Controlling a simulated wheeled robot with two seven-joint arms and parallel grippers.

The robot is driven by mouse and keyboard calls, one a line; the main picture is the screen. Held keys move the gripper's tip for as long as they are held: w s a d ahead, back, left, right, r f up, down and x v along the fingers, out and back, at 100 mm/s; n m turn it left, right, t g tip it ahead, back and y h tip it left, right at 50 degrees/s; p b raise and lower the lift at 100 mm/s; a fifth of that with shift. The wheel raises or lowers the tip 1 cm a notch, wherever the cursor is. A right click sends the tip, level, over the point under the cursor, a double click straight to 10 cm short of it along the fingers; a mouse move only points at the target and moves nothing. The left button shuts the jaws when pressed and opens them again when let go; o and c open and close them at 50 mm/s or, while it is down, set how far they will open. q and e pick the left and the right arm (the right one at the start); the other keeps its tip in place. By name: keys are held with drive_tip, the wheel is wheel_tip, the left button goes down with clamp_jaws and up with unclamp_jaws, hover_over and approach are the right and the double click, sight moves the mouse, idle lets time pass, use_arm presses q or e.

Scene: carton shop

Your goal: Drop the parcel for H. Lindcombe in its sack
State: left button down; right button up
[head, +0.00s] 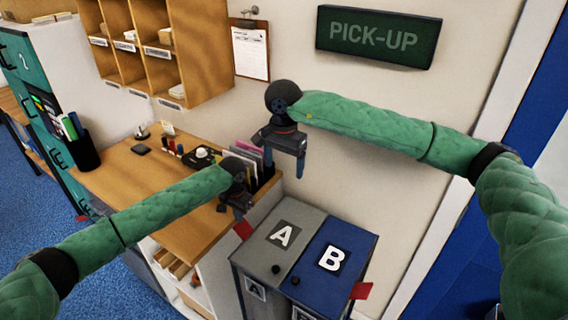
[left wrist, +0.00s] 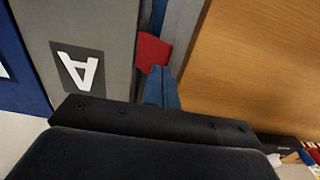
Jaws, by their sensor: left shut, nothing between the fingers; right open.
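No parcel marked for H. Lindcombe can be made out, and no open sack shows. Two lidded bins stand side by side: a grey one marked A (head: 262,262) and a blue one marked B (head: 345,245). My left gripper (head: 240,213) is shut and empty beside the grey bin's left edge, close to a red tab (head: 243,230). In the left wrist view its blue fingers (left wrist: 162,88) overlap the lower part of the red tab (left wrist: 152,52); I cannot tell whether they touch. My right gripper (head: 285,165) is open and empty above and behind the bins.
A wooden counter (head: 135,185) holds a pen cup, stamps and a file rack (head: 252,165). Pigeonholes (head: 165,50) with a few small items hang above it. A clipboard list (head: 250,52) and a PICK-UP sign (head: 375,37) are on the wall. Another red tab (head: 361,290) is at the blue bin's right.

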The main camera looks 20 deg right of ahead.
use_arm(q)
drive_tip(key=shift+r+p, duration=0.9)
drive_tip(key=shift+r, duration=0.45)
